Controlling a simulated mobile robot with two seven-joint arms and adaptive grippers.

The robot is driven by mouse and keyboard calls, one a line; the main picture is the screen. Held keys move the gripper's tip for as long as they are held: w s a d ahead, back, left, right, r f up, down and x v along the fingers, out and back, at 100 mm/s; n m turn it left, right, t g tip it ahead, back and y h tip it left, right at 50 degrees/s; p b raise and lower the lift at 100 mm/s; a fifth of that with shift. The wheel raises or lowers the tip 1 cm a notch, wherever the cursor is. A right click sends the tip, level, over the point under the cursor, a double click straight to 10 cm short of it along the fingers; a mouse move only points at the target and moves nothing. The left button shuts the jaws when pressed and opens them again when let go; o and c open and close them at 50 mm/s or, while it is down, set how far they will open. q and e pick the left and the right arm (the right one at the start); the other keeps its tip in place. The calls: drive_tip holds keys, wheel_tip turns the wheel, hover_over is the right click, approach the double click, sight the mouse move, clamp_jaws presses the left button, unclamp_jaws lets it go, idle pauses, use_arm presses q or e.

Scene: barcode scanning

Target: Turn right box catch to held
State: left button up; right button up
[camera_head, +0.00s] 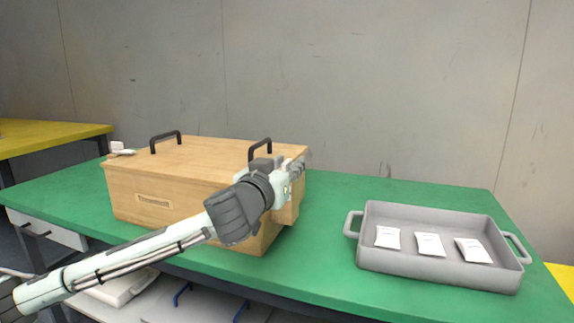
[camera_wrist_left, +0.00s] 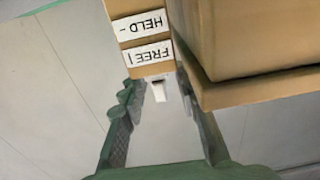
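The wooden box (camera_head: 180,190) stands on the green table, its lid on, with two dark handles on top. My left gripper (camera_head: 293,170) is at the box's right end and partly hides it. In the left wrist view my left gripper (camera_wrist_left: 162,125) is open, with a dark green finger on either side. The small white catch (camera_wrist_left: 158,88) shows between the fingers, with visible gaps to both. Upside-down labels, HELD (camera_wrist_left: 141,26) and FREE (camera_wrist_left: 147,54), are on the wooden block by the catch. The catch looks upright in that picture, in line with the FREE label's stroke. My right gripper is out of view.
A grey tray (camera_head: 425,268) with 3 white packets stands on the table to the right. A small white item (camera_head: 120,149) is at the box's left end. Green table top (camera_head: 325,235) is clear between box and tray. A wall rises behind.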

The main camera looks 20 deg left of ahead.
use_arm(q)
clamp_jaws()
